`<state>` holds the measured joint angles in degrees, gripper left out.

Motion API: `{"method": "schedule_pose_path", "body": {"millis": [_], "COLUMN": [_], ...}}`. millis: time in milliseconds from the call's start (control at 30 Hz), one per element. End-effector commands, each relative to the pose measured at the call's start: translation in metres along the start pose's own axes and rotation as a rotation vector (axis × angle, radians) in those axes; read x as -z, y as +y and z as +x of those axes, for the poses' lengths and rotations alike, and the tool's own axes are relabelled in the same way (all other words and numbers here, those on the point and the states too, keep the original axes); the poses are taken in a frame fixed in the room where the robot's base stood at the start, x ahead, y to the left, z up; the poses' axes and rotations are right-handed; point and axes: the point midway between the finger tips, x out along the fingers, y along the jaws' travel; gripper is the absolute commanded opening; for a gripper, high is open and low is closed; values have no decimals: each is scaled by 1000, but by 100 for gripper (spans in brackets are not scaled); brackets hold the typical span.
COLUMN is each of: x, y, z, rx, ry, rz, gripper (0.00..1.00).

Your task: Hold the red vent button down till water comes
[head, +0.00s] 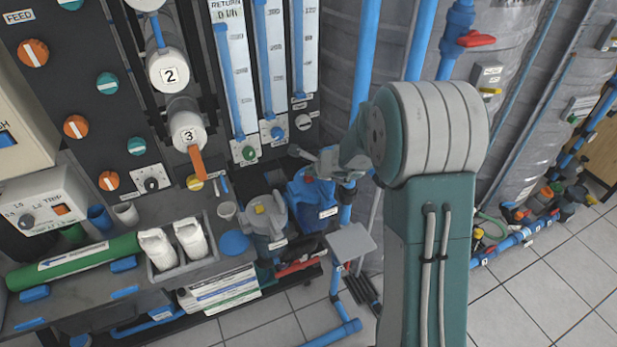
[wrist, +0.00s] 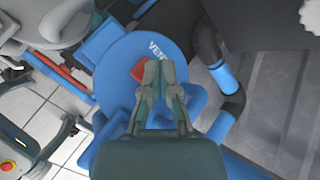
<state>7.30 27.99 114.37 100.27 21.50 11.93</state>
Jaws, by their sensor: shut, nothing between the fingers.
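The red vent button (wrist: 138,71) sits on the round blue top (wrist: 118,78) of a filter housing, beside the lettering "VEN", the rest of which is cut off or hidden. My gripper (wrist: 158,66) is shut and empty, with its fingertips over the button's right side in the wrist view. Part of the button is hidden behind the fingers; I cannot tell whether they touch it. In the head view, the blue housing (head: 312,193) stands on the right of the rack's foot, with a bit of red on its top. My gripper (head: 297,152) reaches in above it there. No water shows.
A grey housing (head: 264,218) with a yellow knob stands left of the blue one. A vertical blue pipe (head: 366,50) rises close behind my wrist. A small grey plate (head: 351,242) lies below right. Tiled floor (head: 540,290) is open at the right.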

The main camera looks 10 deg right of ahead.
Motion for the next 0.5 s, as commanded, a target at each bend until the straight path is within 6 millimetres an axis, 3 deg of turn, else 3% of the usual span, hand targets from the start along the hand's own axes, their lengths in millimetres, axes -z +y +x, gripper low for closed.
{"method": "schedule_pose_path", "body": {"millis": [500], "x": [-5], "y": [-6], "z": [-7], "rx": [2], "ry": [-1], "rz": [0], "gripper": [0]}}
